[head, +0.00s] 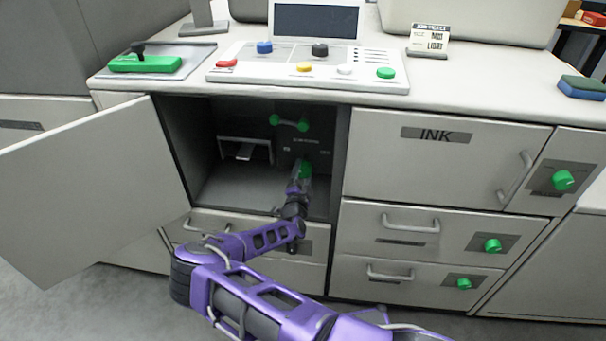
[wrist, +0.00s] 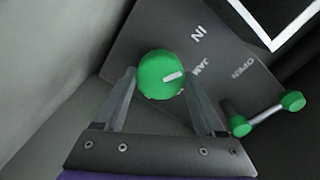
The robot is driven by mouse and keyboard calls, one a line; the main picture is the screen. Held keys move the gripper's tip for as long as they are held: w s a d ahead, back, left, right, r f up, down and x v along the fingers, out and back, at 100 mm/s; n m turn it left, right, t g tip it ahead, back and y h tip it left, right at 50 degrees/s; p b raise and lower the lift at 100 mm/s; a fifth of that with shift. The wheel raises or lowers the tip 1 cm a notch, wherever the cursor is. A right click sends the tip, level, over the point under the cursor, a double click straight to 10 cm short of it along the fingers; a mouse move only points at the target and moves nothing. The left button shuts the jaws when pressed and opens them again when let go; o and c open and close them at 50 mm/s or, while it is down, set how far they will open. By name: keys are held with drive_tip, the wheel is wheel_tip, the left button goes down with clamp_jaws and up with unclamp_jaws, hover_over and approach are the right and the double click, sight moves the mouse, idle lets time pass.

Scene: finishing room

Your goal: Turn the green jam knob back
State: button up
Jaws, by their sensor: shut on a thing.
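The green jam knob (wrist: 161,75) is round with a pale mark on its face. It sits on a dark panel (wrist: 205,40) lettered JAM, IN and OPEN, inside the open cabinet. In the wrist view my gripper (wrist: 160,84) has one finger on each side of the knob, shut on it. In the head view the knob (head: 305,168) shows at the end of my arm, and my gripper (head: 302,175) partly hides it.
A green-ended lever (head: 289,123) is above the knob; it also shows in the wrist view (wrist: 266,115). The cabinet door (head: 90,190) stands open at left. A grey slot frame (head: 244,150) is left of the panel. Closed drawers (head: 420,245) are at right.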

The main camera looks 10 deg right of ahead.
idle(0.4)
drive_tip(key=o, duration=1.3)
drive_tip(key=shift+o, duration=0.2)
drive_tip(key=p+v, duration=0.2)
drive_tip(key=v, duration=1.5)
drive_tip(key=shift+s, duration=0.2)
drive_tip(key=shift+r, duration=0.1)
